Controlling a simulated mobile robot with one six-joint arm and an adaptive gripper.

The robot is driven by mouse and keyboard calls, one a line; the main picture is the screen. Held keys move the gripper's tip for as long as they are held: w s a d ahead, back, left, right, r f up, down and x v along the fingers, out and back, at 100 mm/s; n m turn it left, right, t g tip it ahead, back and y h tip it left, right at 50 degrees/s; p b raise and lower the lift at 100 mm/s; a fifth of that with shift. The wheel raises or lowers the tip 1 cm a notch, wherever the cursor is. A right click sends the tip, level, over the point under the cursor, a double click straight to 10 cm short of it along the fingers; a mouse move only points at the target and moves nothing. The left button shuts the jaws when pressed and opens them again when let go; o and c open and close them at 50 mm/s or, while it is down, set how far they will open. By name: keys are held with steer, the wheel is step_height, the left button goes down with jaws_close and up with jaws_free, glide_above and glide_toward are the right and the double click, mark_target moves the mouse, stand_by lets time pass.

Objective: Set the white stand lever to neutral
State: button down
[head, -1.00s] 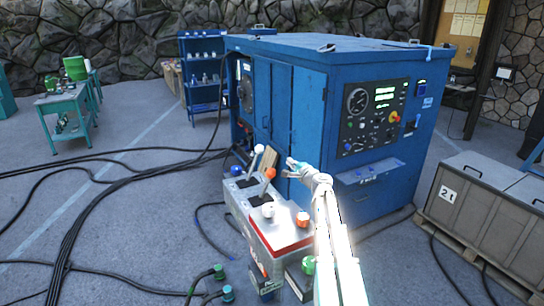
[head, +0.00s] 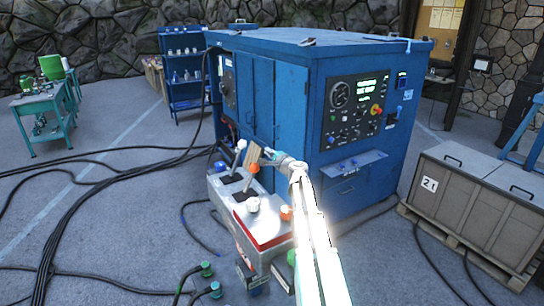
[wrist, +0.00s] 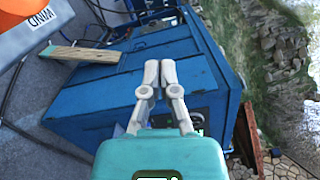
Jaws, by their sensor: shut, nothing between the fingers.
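The grey control console (head: 222,205) stands in front of the blue cabinet. A tall lever with a white knob (head: 241,144) rises from its rear slot plate, leaning right. A lever with an orange knob (head: 253,167) is beside it. Another white knob (head: 252,204) sits nearer the front. Labels are too small to tell which white one is the stand lever.
The blue cabinet (head: 290,100) is close behind my gripper. A second orange knob (head: 286,213) is at the console's right. The wrist view shows an orange object (wrist: 18,18) and a "WIND" plate (wrist: 40,18) at top left. Black cables (head: 95,190) lie on the floor.

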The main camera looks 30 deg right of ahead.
steer(key=w+a, duration=0.4)
steer(key=w, duration=0.2)
steer(key=shift+a+r+p, duration=0.2)
steer(key=shift+r+p, duration=0.25)
